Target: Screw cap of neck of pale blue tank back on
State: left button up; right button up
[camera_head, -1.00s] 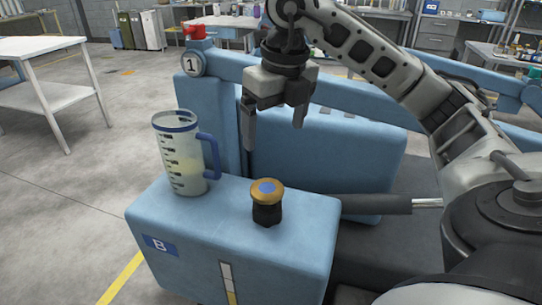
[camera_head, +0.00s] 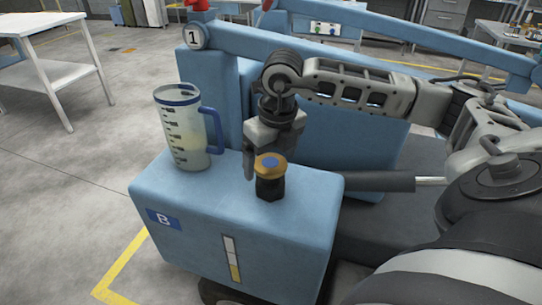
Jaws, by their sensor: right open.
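The pale blue tank (camera_head: 310,205), with a blue B label on its front, stands in the middle of the view. One finger shows to the left of the cap; the other is partly hidden. My left gripper is not in view.
A clear measuring jug (camera_head: 184,135) with a blue handle and some pale liquid stands on the tank, left of the neck. A white table (camera_head: 50,70) stands at the far left.

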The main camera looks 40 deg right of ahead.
jog(key=c, duration=1.1)
jog(key=shift+a+f+m, duration=0.1)
jog(key=shift+m, duration=0.8)
jog(key=m, duration=0.2)
jog(key=shift+m, duration=0.3)
jog(key=shift+m+h, duration=0.3)
jog(key=shift+m, duration=0.1)
jog(key=m, duration=0.4)
jog(key=shift+g, duration=0.4)
jog(key=shift+m+h, duration=0.3)
jog(key=shift+m, duration=0.3)
